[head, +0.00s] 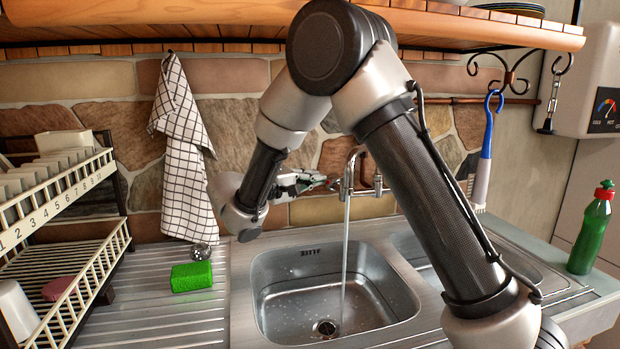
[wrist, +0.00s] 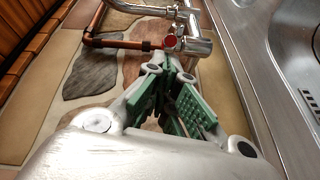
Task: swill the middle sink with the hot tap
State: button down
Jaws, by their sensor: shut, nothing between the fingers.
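The chrome tap (head: 348,180) stands on the wall behind the steel sink basin (head: 270,262), and a stream of water (head: 345,250) falls from its spout into the basin. Drops wet the basin floor around the drain (head: 325,327). The tap's red-marked hot handle (wrist: 171,41) shows in the wrist view. My gripper (head: 322,182) is shut and empty, its green-padded fingertips (wrist: 178,72) close to the red handle. I cannot tell whether they touch it. My arm hides part of the sink's right side.
A green sponge (head: 191,277) and a steel scourer (head: 200,251) lie on the left drainer. A dish rack (head: 100,270) stands at far left. A green bottle (head: 590,232) stands at right. A checked towel (head: 183,160) and a blue-handled brush (head: 486,150) hang behind. A wooden shelf (head: 200,22) runs overhead.

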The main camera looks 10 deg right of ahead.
jog(key=shift+s+d+n+t, duration=0.15)
jog(key=shift+s+n+t, duration=0.15)
jog(key=shift+t, duration=0.1)
